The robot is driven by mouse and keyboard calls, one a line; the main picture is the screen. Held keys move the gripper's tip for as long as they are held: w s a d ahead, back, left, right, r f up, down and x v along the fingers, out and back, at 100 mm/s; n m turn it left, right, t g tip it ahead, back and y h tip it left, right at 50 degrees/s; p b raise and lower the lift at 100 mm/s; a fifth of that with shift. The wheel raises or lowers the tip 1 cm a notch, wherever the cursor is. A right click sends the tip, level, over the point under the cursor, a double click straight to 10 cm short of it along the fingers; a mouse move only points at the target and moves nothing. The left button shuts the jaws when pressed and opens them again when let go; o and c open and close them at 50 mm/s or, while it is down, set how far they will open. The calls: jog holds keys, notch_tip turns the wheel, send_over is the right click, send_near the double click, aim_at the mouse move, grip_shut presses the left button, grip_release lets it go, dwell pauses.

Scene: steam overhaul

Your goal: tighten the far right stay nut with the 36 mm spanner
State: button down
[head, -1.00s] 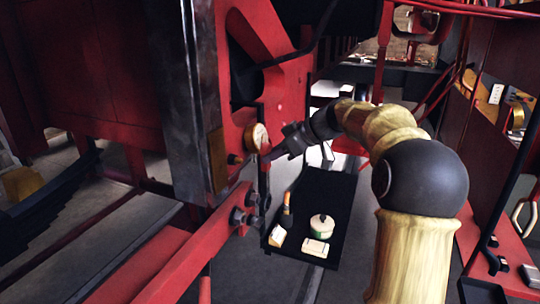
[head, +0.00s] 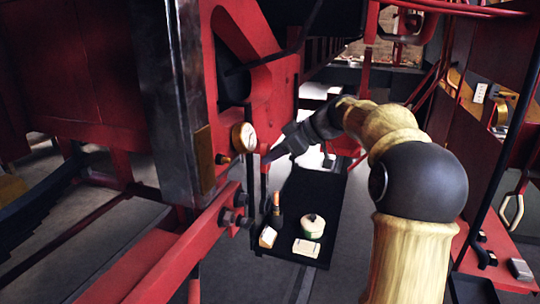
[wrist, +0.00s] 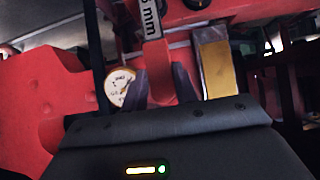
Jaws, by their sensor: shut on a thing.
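My gripper (head: 284,146) is at the middle of the head view, right of the round gauge. In the wrist view its two dark fingers (wrist: 160,84) are closed on a spanner (wrist: 152,22). The spanner's pale label ends in "mm"; its number is cut off at the top edge. I cannot tell which is the far right stay nut. The spanner's jaw is hidden.
The brass-rimmed gauge (head: 244,136) is close left of the gripper; it also shows in the wrist view (wrist: 120,86). A black tray (head: 325,205) below holds a bottle, a lidded pot and small boxes. The red frame (head: 275,85) stands close behind.

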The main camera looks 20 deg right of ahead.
jog(key=shift+s+d+b, duration=0.5)
jog(key=shift+s+d, duration=0.4)
jog(key=shift+d, duration=0.25)
jog(key=shift+s+a+f+b, duration=0.15)
jog(key=shift+s+a+b, duration=0.15)
jog(key=shift+b, duration=0.35)
jog(key=s+a+b, duration=0.7)
jog(key=s+b, duration=0.2)
jog(key=s, duration=0.1)
jog(key=shift+s+a+r, duration=0.2)
jog(key=shift+s+a, duration=0.15)
jog(key=shift+w, duration=0.1)
